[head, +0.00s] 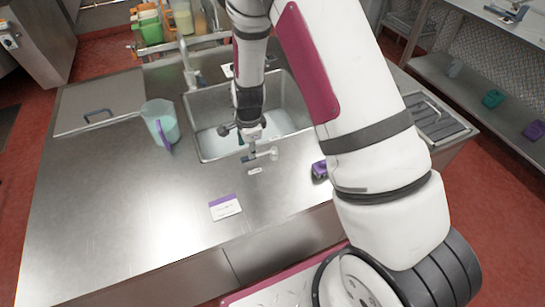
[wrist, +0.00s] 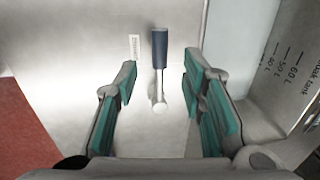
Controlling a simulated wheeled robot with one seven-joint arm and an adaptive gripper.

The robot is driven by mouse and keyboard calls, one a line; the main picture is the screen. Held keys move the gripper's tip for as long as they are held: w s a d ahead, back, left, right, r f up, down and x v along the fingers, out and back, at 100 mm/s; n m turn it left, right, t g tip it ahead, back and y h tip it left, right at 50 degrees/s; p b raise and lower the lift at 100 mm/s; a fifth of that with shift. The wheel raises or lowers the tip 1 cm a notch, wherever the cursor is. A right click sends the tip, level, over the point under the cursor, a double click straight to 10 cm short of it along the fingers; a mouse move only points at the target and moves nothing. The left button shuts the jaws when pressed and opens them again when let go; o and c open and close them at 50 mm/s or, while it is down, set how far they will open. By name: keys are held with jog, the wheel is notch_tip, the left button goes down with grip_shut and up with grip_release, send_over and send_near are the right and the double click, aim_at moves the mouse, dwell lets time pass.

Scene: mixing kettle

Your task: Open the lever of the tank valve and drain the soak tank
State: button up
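The tank valve shows in the wrist view as a lever with a dark blue grip (wrist: 160,48) and a pale metal body with a rounded end (wrist: 159,106). In the head view the metal valve (head: 264,154) sits at the front rim of the soak tank (head: 205,143), a steel basin holding pale liquid. My gripper (head: 250,135) is just above the valve there, partly hiding the lever. In the wrist view its teal-padded fingers (wrist: 165,80) are spread apart, with the lever between and ahead of them. They do not touch it.
A small label (wrist: 134,46) is beside the lever. Litre marks (wrist: 292,60) are on the tank wall at right. A pale jug (head: 160,120) stands left of the tank. A purple-edged card (head: 225,207) and a purple item (head: 319,170) lie on the steel counter.

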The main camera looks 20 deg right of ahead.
jog(key=f+b, duration=0.1)
jog(key=f, duration=0.2)
jog(key=w+f+b, duration=0.1)
jog(key=f, duration=0.1)
jog(key=shift+w+f, duration=0.1)
jog(key=shift+f, duration=0.3)
jog(key=shift+r, duration=0.15)
